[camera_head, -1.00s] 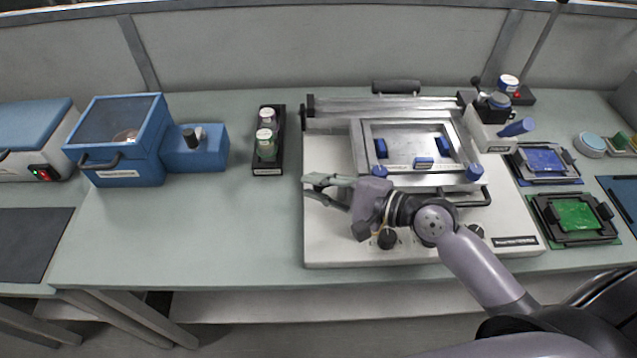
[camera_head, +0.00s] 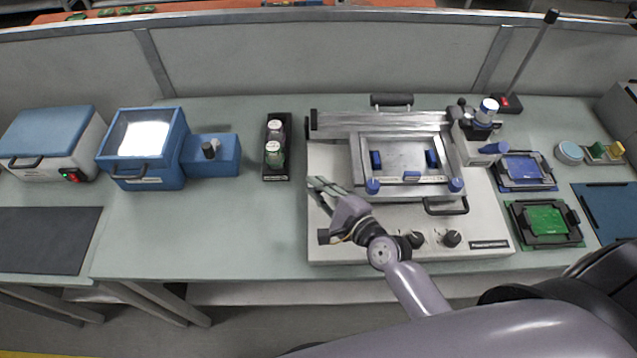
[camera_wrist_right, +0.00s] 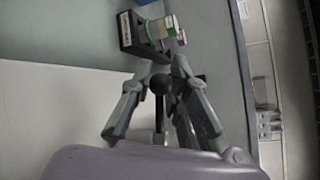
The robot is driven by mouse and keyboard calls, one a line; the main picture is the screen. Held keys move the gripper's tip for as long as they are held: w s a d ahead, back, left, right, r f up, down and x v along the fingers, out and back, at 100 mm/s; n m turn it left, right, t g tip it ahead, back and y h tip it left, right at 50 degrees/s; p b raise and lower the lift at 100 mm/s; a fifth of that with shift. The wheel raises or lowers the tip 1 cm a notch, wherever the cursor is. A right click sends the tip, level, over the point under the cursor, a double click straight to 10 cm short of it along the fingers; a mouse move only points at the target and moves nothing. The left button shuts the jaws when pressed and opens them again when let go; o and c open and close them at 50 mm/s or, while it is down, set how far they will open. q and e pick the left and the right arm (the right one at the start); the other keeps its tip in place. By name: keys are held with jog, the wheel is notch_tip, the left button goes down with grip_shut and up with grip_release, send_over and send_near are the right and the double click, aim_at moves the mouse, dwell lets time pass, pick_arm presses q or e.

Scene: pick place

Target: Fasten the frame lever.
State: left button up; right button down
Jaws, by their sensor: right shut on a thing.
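The frame (camera_head: 457,148) lies on the white printer base (camera_head: 330,240), with blue clamps on it and a metal bar behind it. My right gripper (camera_head: 320,186) is low at the base's left edge, beside the frame. In the right wrist view the same gripper (camera_wrist_right: 162,72) is shut on the frame lever (camera_wrist_right: 160,84), a dark rod with a round black knob between the two fingers. The lever is hidden behind the gripper in the head view. My left gripper is not in view.
A black rack (camera_head: 278,176) with jars stands left of the base, with clear bench between. A blue box with a lit window (camera_head: 143,136) stands further left. Green (camera_head: 545,220) and blue (camera_head: 522,167) boards in black holders lie to the right.

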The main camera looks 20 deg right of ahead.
jog(key=shift+r, duration=0.1)
jog(key=c, duration=1.5)
grip_release()
jog(key=shift+s, duration=0.1)
jog(key=v, duration=1.1)
jog(key=shift+s+d, duration=0.25)
jog(key=shift+s, duration=0.1)
